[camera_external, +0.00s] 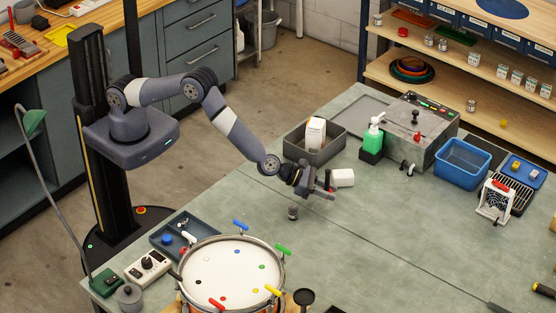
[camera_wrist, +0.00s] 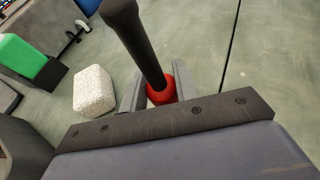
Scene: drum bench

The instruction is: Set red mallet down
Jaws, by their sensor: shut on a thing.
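The red mallet shows in the wrist view (camera_wrist: 162,92) as a red part between my fingers with a long black handle rising from it toward the top of the picture. My gripper (camera_wrist: 158,98) is shut on the red part. There the mallet is small and mostly merges with the dark fingers. The mallet's lower end is hidden by my gripper, and I cannot tell whether it touches the bench.
A drum (camera_external: 232,275) stands front left. The right-hand bench middle is clear.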

